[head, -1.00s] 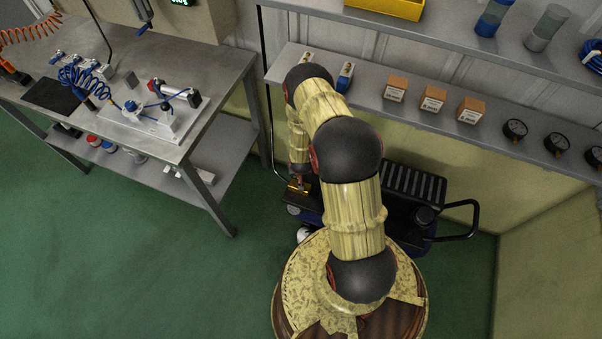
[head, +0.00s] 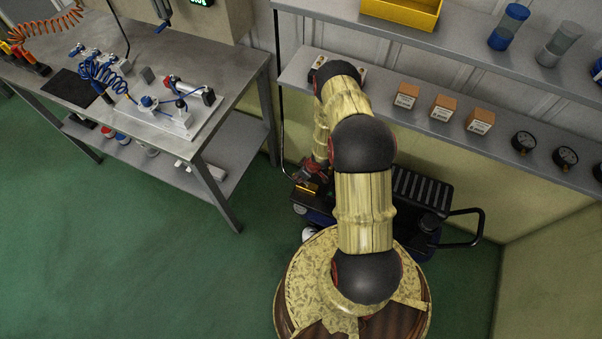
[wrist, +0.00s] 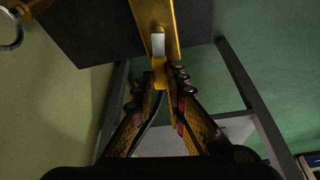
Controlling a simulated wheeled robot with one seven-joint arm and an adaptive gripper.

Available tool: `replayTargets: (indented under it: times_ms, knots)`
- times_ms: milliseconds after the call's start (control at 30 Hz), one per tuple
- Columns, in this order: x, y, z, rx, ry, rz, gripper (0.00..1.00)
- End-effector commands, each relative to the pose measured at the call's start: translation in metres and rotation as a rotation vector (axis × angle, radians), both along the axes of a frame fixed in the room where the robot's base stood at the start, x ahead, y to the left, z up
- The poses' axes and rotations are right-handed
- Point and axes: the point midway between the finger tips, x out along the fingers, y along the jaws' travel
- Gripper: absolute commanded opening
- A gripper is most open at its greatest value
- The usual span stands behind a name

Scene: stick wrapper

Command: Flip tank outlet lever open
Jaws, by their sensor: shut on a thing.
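The air compressor (head: 425,190), with black ribbed top and dark tank, stands on the floor beside my base. A yellow lever-like part (head: 307,187) shows at its left end in the head view. In the wrist view a yellow bar with a pale rectangle on it runs down to my fingertips, and its lower end (wrist: 160,72) sits between them. I take it for the tank outlet lever. My gripper (wrist: 162,82) is shut on it. In the head view my gripper (head: 312,174) is small and dark, and the grip is partly hidden there.
A metal workbench (head: 190,60) with pneumatic parts stands at left. A shelf (head: 385,105) with small boxes (head: 442,107) and gauges (head: 523,141) runs above the compressor. The compressor's black handle (head: 470,228) sticks out right. Green floor is clear at lower left.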

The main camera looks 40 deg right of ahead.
Motion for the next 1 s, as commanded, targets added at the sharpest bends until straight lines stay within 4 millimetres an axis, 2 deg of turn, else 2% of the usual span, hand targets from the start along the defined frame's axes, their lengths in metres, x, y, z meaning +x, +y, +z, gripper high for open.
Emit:
replayTargets:
  times_ms: [400, 933, 967, 1000]
  knots:
    - [-0.0030, 0.0066, 0.0005, 0.000, -0.001, 0.176, 0.00]
    - [-0.0038, 0.0081, -0.0003, 0.000, 0.000, 0.199, 0.00]
    - [-0.0038, 0.0081, -0.0003, 0.000, 0.000, 0.199, 0.14]
    - [-0.0038, 0.0081, -0.0003, 0.000, 0.000, 0.198, 0.16]
